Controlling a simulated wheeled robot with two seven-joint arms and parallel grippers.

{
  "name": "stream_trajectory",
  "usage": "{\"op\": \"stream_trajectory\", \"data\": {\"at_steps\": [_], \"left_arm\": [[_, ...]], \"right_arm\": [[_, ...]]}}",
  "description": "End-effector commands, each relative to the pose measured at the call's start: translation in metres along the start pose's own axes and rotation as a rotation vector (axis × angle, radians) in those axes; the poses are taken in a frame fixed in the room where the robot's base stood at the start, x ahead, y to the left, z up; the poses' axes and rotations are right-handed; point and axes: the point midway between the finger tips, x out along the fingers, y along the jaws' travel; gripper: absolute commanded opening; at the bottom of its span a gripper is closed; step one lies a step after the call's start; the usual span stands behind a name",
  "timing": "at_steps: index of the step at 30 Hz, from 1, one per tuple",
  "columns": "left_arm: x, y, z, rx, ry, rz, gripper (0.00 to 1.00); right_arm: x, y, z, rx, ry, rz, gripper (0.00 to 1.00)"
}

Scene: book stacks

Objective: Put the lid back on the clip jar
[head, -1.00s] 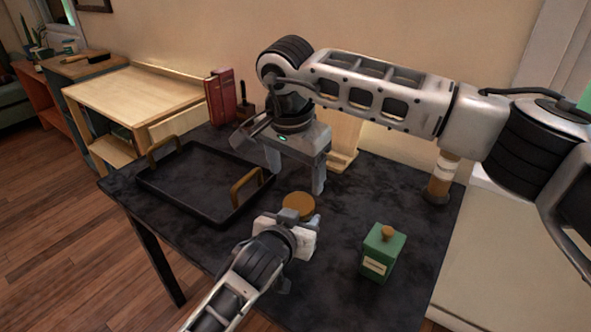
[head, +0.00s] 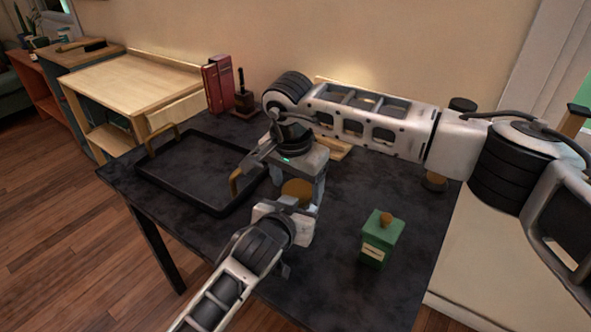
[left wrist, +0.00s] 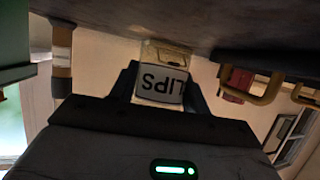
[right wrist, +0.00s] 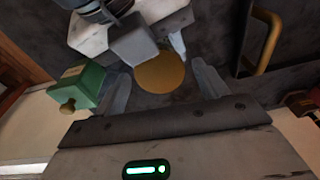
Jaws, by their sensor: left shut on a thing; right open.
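My left gripper (head: 283,219) is shut on the clear clip jar (left wrist: 163,85), whose white label reads "LIPS" upside down in the left wrist view. A round brown lid (head: 297,190) shows at the left gripper's fingertips, over where the jar is held. It also shows in the right wrist view (right wrist: 160,73). I cannot tell whether it is seated on the rim. The head view hides the jar's body. My right gripper (head: 296,180) is open, pointing down, with its fingers either side of the lid and apparently not gripping it.
A black tray (head: 190,205) with brass handles lies left on the dark table (head: 335,235). A green box with a brown knob (head: 379,242) stands at right. Red books (head: 217,85) and a dark stamp (head: 242,97) stand behind. The table's front middle is clear.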

Motion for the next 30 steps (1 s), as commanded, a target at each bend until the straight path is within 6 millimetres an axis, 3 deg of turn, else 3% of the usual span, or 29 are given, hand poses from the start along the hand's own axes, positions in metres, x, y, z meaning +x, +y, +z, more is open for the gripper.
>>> {"op": "stream_trajectory", "data": {"at_steps": [11, 16, 20, 26, 30], "left_arm": [[-0.0001, 0.0000, -0.0008, 0.000, 0.002, 0.000, 0.00], [-0.0001, 0.0001, -0.0008, 0.000, 0.002, 0.000, 0.00], [-0.0001, 0.0002, -0.0008, 0.000, 0.002, 0.001, 0.00], [-0.0001, 0.0003, -0.0008, 0.000, 0.002, 0.001, 0.00], [-0.0001, 0.0004, -0.0007, 0.001, 0.002, 0.001, 0.00]], "right_arm": [[0.0062, 0.0001, -0.0001, 0.000, 0.001, 0.000, 0.72], [0.0059, 0.0001, -0.0001, 0.000, 0.001, 0.000, 0.28], [0.0057, 0.0000, -0.0002, 0.020, 0.001, 0.000, 0.27], [0.0058, 0.0000, -0.0002, 0.246, 0.001, -0.001, 0.27], [0.0057, 0.0000, -0.0003, 0.288, 0.000, -0.001, 0.27]]}}
